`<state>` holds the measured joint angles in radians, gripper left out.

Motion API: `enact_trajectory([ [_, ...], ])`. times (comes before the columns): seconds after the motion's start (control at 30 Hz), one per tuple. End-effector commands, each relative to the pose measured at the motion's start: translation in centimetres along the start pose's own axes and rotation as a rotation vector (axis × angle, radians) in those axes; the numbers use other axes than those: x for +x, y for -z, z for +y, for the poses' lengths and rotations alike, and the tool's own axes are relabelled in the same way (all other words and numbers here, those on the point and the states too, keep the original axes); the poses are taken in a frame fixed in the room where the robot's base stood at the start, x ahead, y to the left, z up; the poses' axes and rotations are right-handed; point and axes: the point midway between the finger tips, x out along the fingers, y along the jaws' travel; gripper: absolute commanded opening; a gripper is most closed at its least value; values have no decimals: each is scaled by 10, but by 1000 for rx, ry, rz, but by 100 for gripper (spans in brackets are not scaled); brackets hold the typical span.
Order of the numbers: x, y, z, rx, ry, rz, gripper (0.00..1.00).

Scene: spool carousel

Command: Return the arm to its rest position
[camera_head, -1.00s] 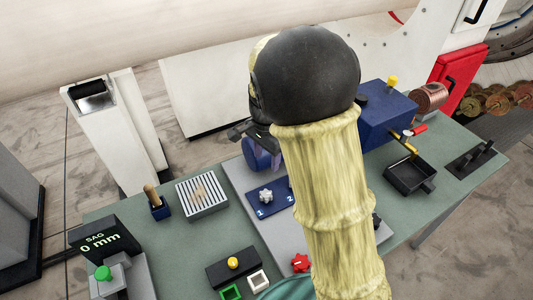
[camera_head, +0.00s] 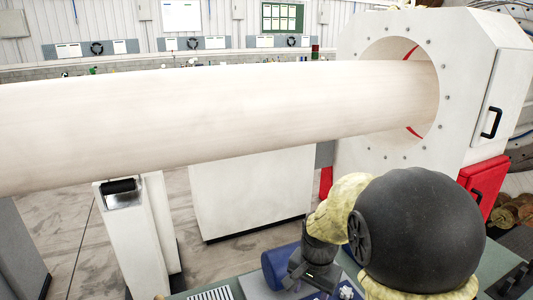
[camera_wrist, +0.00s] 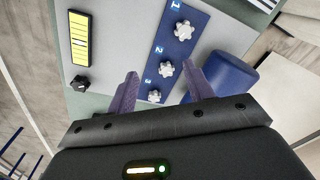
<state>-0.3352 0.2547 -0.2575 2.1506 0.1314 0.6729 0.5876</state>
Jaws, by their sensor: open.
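My arm, with its pale yellow sleeve and black round joint, stands at the lower right of the head view. My gripper (camera_wrist: 160,77) shows in the wrist view with two purple fingers spread apart and nothing between them. The fingers are over a blue strip (camera_wrist: 175,48) marked 1, 2 and 3, with a grey star-shaped piece by each number. I cannot tell the height above it. In the head view the gripper's dark body shows at the bottom, and the fingertips cannot be made out.
A blue cylinder (camera_wrist: 229,77) lies right of the strip. A yellow scale (camera_wrist: 80,38) and a black knob (camera_wrist: 78,84) are at the left. A long pale tube (camera_head: 210,115) runs into a white ring housing (camera_head: 460,75) beyond my arm. A white post (camera_head: 130,235) stands at the left.

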Motion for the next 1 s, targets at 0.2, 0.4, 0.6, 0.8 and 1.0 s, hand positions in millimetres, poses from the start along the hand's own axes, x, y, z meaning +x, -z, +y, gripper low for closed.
enact_trajectory([
  [0.2,0,-33,68,-381,34,98,52],
  [0.4,1,-52,93,-590,25,159,52],
  [0.6,2,-53,94,-605,24,162,52],
  [0.8,2,-53,93,-603,24,161,52],
  [1.0,2,-53,93,-602,24,160,52],
])
